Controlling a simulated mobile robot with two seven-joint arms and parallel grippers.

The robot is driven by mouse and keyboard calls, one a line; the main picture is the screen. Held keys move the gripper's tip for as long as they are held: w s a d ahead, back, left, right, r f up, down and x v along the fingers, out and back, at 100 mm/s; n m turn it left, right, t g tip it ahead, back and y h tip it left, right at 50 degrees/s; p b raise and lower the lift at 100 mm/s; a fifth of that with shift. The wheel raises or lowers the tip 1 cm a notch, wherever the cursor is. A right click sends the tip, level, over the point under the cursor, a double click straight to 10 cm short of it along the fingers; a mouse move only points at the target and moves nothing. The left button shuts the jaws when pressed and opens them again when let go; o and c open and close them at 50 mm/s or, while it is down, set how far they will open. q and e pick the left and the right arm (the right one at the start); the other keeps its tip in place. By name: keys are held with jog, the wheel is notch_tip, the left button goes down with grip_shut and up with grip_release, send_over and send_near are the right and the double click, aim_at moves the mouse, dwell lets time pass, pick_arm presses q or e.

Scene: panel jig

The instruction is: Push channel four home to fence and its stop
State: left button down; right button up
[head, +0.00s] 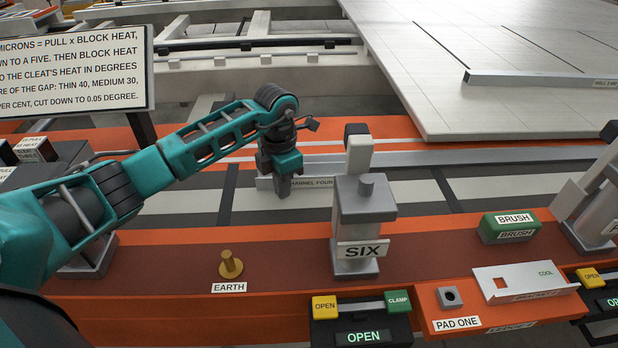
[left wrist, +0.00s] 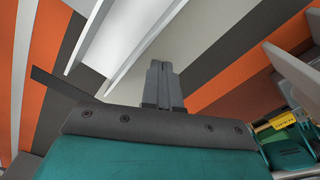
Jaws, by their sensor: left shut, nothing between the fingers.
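Channel four (head: 312,184) is a pale grey metal strip with its name on its near face, lying on the striped bed behind the clamp post marked SIX (head: 365,225). The post hides its right part. My left gripper (head: 283,190) is shut and empty, pointing down at the channel's near side, close to its left end. In the left wrist view the closed fingertips (left wrist: 159,68) are beside a long pale profile (left wrist: 150,35); I cannot tell whether they touch it. A long grey rail (head: 450,157) runs behind the channel. The stop cannot be made out. My right gripper is not in view.
A brass EARTH stud (head: 231,265) and a green brush (head: 508,227) are on the orange front beam. A clamp control box (head: 361,337) reads OPEN. A large pale panel (head: 480,70) lies at the back right. A sign (head: 75,68) stands at the left.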

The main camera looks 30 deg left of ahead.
pick_arm(q)
jog(key=shift+w+a+b, duration=0.4)
jog(key=shift+w+b, duration=0.1)
jog(key=shift+w, duration=0.2)
jog(key=shift+w+a+r, duration=0.1)
jog(key=shift+w+a, duration=0.05)
jog(key=shift+w, duration=0.05)
dwell(0.3)
jog(key=shift+s, duration=0.1)
jog(key=shift+s, duration=0.2)
jog(key=shift+s+d+p, duration=0.55)
jog(key=shift+s, duration=0.05)
notch_tip(320, 180, up, 8)
jog(key=p, duration=0.6)
dwell(0.5)
